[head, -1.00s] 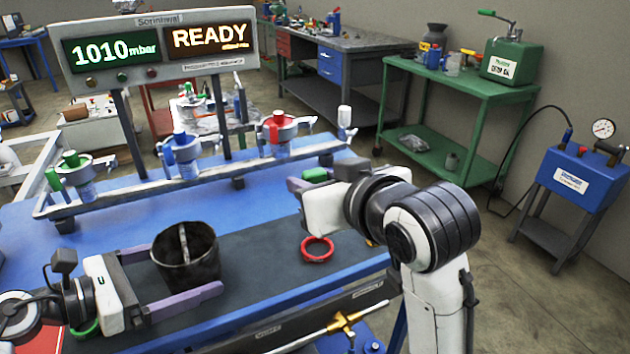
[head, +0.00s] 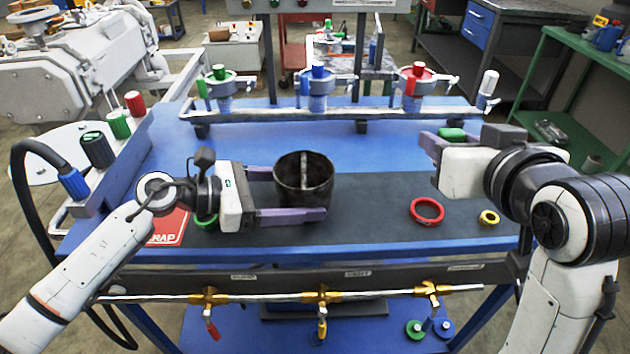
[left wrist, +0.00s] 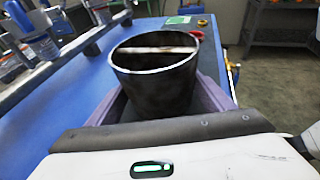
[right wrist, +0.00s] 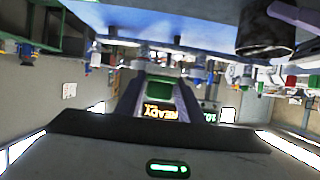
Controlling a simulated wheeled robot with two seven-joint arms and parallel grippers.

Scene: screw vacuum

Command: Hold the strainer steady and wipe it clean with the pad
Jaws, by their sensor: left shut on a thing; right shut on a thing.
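The strainer (head: 303,184) is a dark, upright, open-topped cylinder with a pale bar across its inside. My left gripper (head: 300,193) is shut on it, one purple finger on either side. In the left wrist view the strainer (left wrist: 155,85) stands between the fingers; I cannot tell whether its base touches the mat. The pad (head: 452,134) is a small green block at the right. My right gripper (head: 440,142) is shut on it, above the table's right side and apart from the strainer. The right wrist view shows the pad (right wrist: 160,88) between the fingers.
A dark mat (head: 375,198) covers the table's front. A red ring (head: 427,211) and a yellow ring (head: 489,218) lie on it at right. A rail (head: 280,115) with several capped valves runs behind. Brass taps (head: 322,297) line the front. A red sheet (head: 170,228) lies at left.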

